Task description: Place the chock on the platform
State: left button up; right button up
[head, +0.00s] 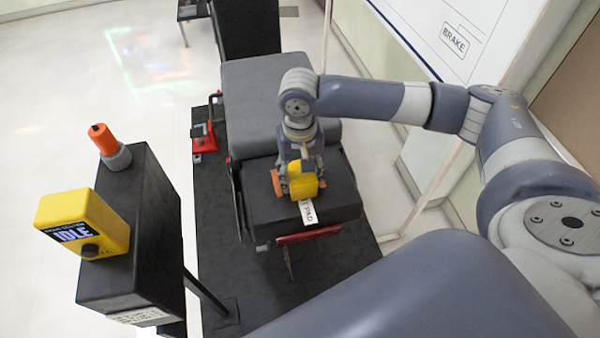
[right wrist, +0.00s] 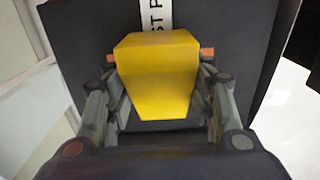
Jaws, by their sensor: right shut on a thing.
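The yellow wedge-shaped chock (head: 303,187) is between the orange-tipped fingers of my right gripper (head: 299,181), which is shut on it. In the right wrist view the chock (right wrist: 157,75) fills the space between both fingers of the gripper (right wrist: 158,55). It is over a dark flat-topped block (head: 262,213) with a white strip label (head: 309,212), which also shows behind the chock in the right wrist view (right wrist: 80,35). I cannot tell whether the chock touches this surface. My left gripper is not in view.
A grey padded block (head: 265,90) adjoins the dark block at the back. A black stand (head: 130,225) at left carries a yellow box reading IDLE (head: 82,225) and an orange-topped knob (head: 104,140). A red device (head: 204,137) sits on the black floor base (head: 215,210). A whiteboard (head: 450,35) stands at upper right.

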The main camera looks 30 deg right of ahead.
jog(key=o, duration=1)
jog(key=shift+f, duration=0.1)
jog(key=shift+c, duration=0.2)
jog(key=o, duration=0.4)
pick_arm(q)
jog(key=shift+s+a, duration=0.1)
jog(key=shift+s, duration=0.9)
